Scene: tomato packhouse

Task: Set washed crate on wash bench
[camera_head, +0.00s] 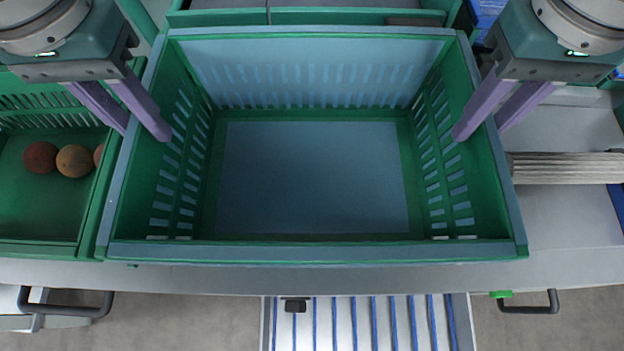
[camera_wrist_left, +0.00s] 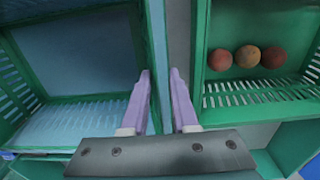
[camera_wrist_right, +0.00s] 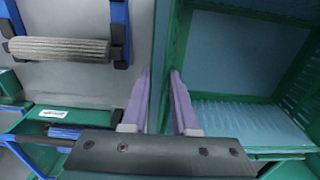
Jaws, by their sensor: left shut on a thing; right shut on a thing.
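The washed crate (camera_head: 320,252) is green with a bluish sheen, slatted and empty. It sits level in the middle of the head view, over the grey wash bench (camera_head: 330,279); I cannot tell whether its base touches the bench. My left gripper (camera_head: 148,132) is shut on its left side wall, and my right gripper (camera_head: 478,134) is shut on its right side wall. In the left wrist view, the fingers (camera_wrist_left: 160,78) straddle the crate's rim (camera_wrist_left: 155,35). In the right wrist view, the fingers (camera_wrist_right: 160,78) straddle the opposite rim (camera_wrist_right: 163,35).
A green crate (camera_head: 40,248) with several tomatoes (camera_head: 75,160) stands close on the left. A ridged roller brush (camera_head: 565,168) lies on the right. Another green container (camera_head: 355,16) is behind. Dark handles (camera_head: 65,311) and (camera_head: 528,308) stick out in front.

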